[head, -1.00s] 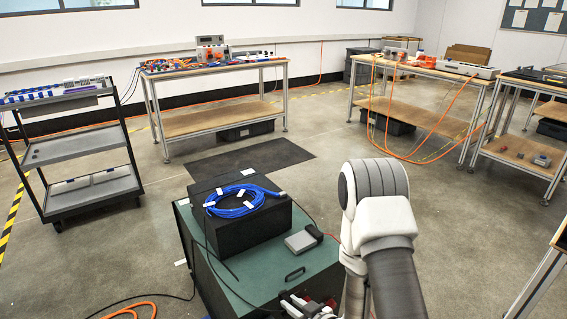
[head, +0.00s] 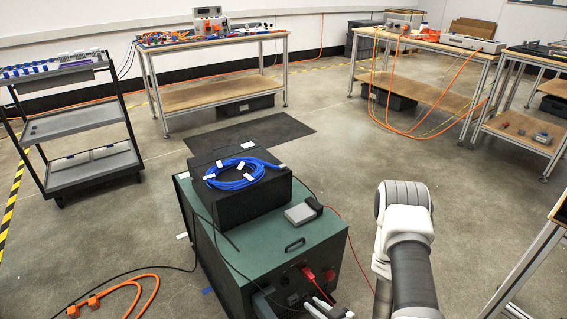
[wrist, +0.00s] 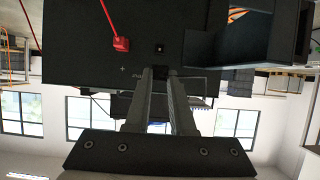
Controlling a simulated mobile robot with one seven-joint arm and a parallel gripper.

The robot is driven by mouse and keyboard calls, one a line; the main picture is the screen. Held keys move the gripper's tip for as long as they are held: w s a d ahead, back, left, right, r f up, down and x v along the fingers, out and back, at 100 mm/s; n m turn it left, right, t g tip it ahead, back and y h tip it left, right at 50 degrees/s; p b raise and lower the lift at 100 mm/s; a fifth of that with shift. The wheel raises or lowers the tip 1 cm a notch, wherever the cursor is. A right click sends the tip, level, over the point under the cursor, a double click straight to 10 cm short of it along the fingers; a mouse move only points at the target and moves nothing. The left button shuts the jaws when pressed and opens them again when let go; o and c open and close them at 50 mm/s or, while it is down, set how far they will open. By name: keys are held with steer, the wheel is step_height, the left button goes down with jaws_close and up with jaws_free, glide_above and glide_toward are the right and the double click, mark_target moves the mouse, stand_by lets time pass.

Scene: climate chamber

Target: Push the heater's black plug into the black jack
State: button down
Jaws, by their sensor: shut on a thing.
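The dark front panel (wrist: 85,60) of the green-topped cabinet (head: 275,262) fills the upper middle of the wrist view. A red plug (wrist: 121,44) with a red cable sits in it. A small dark socket, apparently the black jack (wrist: 160,48), shows just beyond my fingertips and looks uncovered. My gripper (wrist: 161,72) points at the panel and is shut on the heater's black plug, which is mostly hidden between the dark fingers. I cannot tell the gap between plug and jack. In the head view my gripper (head: 322,306) is below the red plug (head: 308,274), at the cabinet's front.
A black box (head: 240,211) with a coiled blue cable (head: 236,174) and a small grey device (head: 303,213) stand on the cabinet. A dark open-sided housing (wrist: 235,48) projects beside the jack. Orange cables (head: 140,288) lie on the floor at left. Benches stand farther back.

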step_height(320, 180, down, 6)
steer(key=w+a, duration=0.3)
steer(key=w, duration=0.2)
steer(key=shift+a+r, duration=0.25)
steer(key=shift+w, duration=0.1)
stand_by(0.5)
steer(key=shift+w+a, duration=0.3)
steer(key=shift+w, duration=0.1)
stand_by(0.4)
steer(key=shift+w+a, duration=0.25)
steer(key=shift+w, duration=0.2)
steer(key=shift+w+a, duration=0.25)
steer(key=shift+w, duration=0.1)
stand_by(0.7)
